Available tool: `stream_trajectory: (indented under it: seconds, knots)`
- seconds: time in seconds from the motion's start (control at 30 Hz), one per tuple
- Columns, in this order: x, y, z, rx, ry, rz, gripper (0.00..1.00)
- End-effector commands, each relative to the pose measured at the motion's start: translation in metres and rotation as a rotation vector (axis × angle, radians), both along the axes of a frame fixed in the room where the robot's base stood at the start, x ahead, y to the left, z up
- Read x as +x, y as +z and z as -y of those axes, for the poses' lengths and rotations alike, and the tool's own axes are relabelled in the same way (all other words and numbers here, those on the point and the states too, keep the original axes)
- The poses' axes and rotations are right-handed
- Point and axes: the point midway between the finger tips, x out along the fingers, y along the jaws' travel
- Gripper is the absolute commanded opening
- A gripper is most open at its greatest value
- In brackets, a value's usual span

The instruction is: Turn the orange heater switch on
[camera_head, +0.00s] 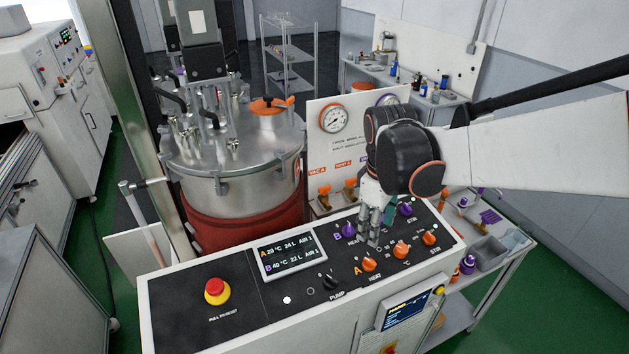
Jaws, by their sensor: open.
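The orange heater switch (370,264) is a small knob in the front row of the black control panel (245,312). The row is marked A, and "HEAT" is printed below the knob. My gripper (374,238) points down over the panel, just behind the orange heater switch and to the right of a purple knob (348,230). It is open, with nothing seen between its fingers. I cannot tell whether the fingertips touch the panel. The gripper covers part of the rear row. The switch's exact pointer direction is too small to read.
Two more orange knobs, one marked °C (402,249) and one marked STIR (430,237), stand to the right. A purple knob (405,209) is behind them. A black pump knob (330,281), a display (292,254) and a red stop button (217,291) are left. A steel vessel (225,170) stands behind.

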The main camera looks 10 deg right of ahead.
Motion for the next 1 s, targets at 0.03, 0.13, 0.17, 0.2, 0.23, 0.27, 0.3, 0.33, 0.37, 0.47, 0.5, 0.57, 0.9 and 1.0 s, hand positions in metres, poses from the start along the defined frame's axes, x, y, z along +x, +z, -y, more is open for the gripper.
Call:
stream_trajectory:
  seconds: [0.03, 0.13, 0.17, 0.2, 0.23, 0.27, 0.3, 0.33, 0.37, 0.47, 0.5, 0.57, 0.9, 1.0]
  knots:
    - [0.004, 0.002, 0.0, -0.002, 0.012, -0.008, 0.49]
    - [0.005, -0.002, -0.001, -0.004, 0.025, -0.019, 0.49]
    - [0.006, -0.004, 0.0, -0.005, 0.026, -0.019, 0.49]
    - [0.006, -0.007, 0.0, -0.005, 0.027, -0.02, 0.49]
    - [0.006, -0.011, 0.0, -0.004, 0.027, -0.02, 0.49]
    - [0.006, -0.014, 0.0, -0.005, 0.026, -0.019, 0.49]
    - [0.007, -0.02, 0.0, -0.005, 0.026, -0.019, 0.49]
    - [0.007, -0.025, 0.001, -0.005, 0.026, -0.019, 0.49]
    - [0.007, -0.03, 0.001, -0.005, 0.026, -0.019, 0.49]
    - [0.008, -0.05, 0.002, -0.004, 0.025, -0.018, 0.49]
    - [0.009, -0.058, 0.002, -0.004, 0.025, -0.018, 0.49]
    - [0.01, -0.07, 0.003, -0.004, 0.025, -0.018, 0.49]
    - [0.012, -0.125, 0.006, -0.004, 0.024, -0.017, 0.49]
    - [0.013, -0.133, 0.007, -0.004, 0.024, -0.017, 0.49]
